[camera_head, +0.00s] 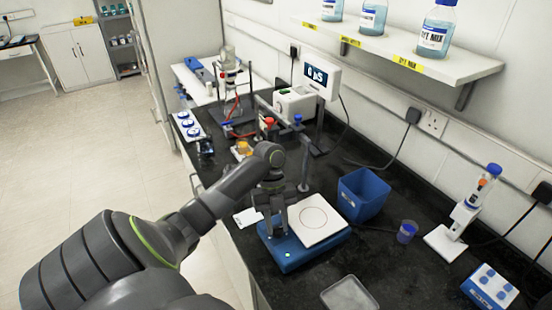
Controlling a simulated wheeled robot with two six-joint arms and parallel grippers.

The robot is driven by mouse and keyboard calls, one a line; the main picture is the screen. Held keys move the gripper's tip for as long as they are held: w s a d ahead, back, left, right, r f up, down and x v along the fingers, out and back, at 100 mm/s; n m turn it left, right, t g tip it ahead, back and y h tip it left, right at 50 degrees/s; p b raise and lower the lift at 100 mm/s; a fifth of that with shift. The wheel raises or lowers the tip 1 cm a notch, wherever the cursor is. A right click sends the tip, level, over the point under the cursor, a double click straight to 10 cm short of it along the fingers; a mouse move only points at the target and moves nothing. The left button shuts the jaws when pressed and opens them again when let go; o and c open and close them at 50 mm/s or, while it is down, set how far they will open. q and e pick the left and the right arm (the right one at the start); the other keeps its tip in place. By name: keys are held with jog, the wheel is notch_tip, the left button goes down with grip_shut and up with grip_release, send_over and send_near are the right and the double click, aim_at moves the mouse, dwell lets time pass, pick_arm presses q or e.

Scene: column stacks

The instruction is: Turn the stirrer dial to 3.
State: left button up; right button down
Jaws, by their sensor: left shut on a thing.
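My left gripper (277,230) points down at the left part of the stirrer, beside the white plate, and is shut on the stirrer dial. The dial itself is hidden by the fingers, so its setting cannot be read. My right gripper is not in view.
A blue bin (363,195) stands behind the stirrer to the right. A small purple-blue cup (406,232), a clear tray (349,295) and a pipette stand (446,243) are to the right. A clamp stand rod (305,165) rises close behind my gripper.

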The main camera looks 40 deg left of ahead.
pick_arm(q)
jog(key=m+g+p, duration=0.1)
jog(key=m+p, duration=0.1)
jog(key=p, duration=0.1)
jog(key=shift+d, duration=0.15)
jog(key=shift+f+m+y+p, duration=0.15)
jog(key=shift+m+y+p, duration=0.15)
jog(key=shift+m+p, duration=0.3)
jog(key=o, duration=0.6)
jog(key=shift+o, duration=0.5)
